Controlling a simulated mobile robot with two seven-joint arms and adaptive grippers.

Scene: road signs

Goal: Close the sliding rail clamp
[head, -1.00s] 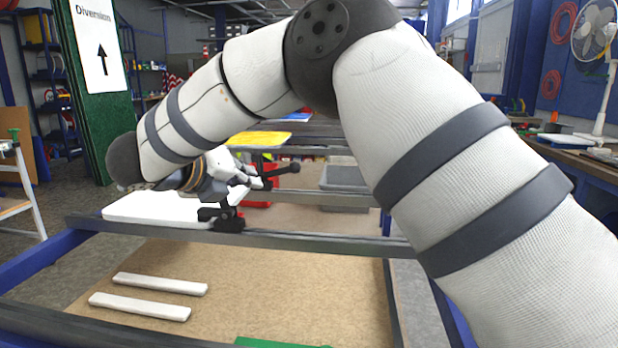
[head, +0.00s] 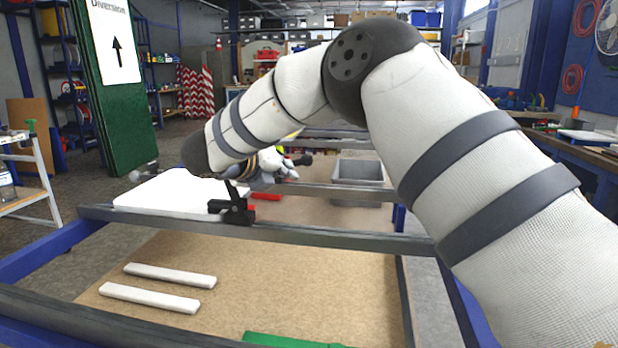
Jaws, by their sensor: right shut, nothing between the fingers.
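The black rail clamp (head: 236,212) sits on the near grey cross rail, beside the right end of the white panel. A short dark lever part stands up from its body, tilted to the left. I cannot tell from this view how far the clamp is closed. My right gripper (head: 284,166) is just behind and to the right of the clamp, apart from it in the picture. Its pale fingers look shut and empty. My right forearm and wrist hide part of the area behind. My left gripper is out of view.
The white panel (head: 165,192) lies at the left on the frame. A dark knob (head: 304,160) shows beyond my gripper. Two white strips (head: 160,286) lie on the brown board (head: 300,290). A grey bin (head: 358,172) stands behind. A green sign (head: 112,120) stands at the left.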

